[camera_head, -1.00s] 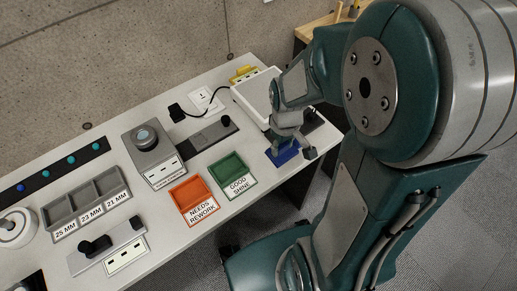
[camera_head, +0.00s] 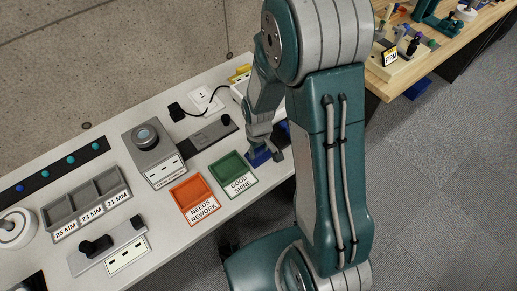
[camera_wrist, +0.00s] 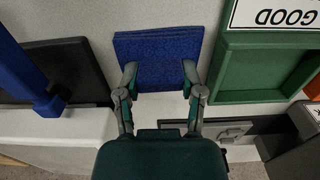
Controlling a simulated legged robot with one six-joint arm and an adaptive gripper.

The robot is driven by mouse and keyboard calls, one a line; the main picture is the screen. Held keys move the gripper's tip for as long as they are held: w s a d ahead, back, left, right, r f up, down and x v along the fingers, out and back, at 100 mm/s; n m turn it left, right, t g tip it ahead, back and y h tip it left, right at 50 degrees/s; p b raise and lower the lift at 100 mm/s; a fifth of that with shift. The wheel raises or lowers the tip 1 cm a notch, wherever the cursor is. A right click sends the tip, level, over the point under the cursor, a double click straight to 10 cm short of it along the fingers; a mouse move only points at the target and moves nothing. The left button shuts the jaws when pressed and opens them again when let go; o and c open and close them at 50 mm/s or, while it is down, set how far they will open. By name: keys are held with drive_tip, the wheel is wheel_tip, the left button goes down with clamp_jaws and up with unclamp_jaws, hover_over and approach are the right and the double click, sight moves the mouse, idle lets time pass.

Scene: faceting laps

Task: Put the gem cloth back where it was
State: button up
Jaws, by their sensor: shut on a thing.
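The gem cloth is a flat, folded blue pad (camera_head: 259,158), just right of the green GOOD SHINE tray in the head view. In the wrist view the blue cloth (camera_wrist: 158,45) shows as stacked layers between my fingertips. My gripper (camera_head: 264,148) is shut on the cloth's near part in the wrist view (camera_wrist: 160,82). The cloth is beside the green tray (camera_head: 232,167), with a narrow gap between them; the tray also shows in the wrist view (camera_wrist: 222,75). I cannot tell whether the cloth touches the table top.
An orange NEEDS REWORK tray (camera_head: 194,198) sits left of the green one. A dark mat (camera_wrist: 75,60) with a blue bar (camera_wrist: 28,68) across it lies left of the cloth in the wrist view. A grey box with a knob (camera_head: 150,152) stands behind the orange tray.

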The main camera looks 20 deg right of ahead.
drive_tip(key=shift+f, duration=0.1)
drive_tip(key=o, duration=1.1)
wheel_tip(320, 180, up, 12)
wheel_tip(320, 180, up, 10)
drive_tip(key=m+t, duration=0.1)
drive_tip(key=t, duration=0.1)
hover_over(259, 149)
drive_tip(key=s, duration=0.5)
drive_tip(key=s+r+m+t, duration=0.1)
drive_tip(key=s+r, duration=0.1)
drive_tip(key=s, duration=0.1)
drive_tip(key=s+r+t, duration=0.1)
drive_tip(key=s+r, duration=0.2)
drive_tip(key=s+r+m+t, duration=0.1)
drive_tip(key=s+r, duration=0.1)
drive_tip(key=s, duration=0.1)
drive_tip(key=shift+s+r+m+t, duration=0.1)
drive_tip(key=shift+r+m+t, duration=0.1)
drive_tip(key=shift+m+t, duration=0.1)
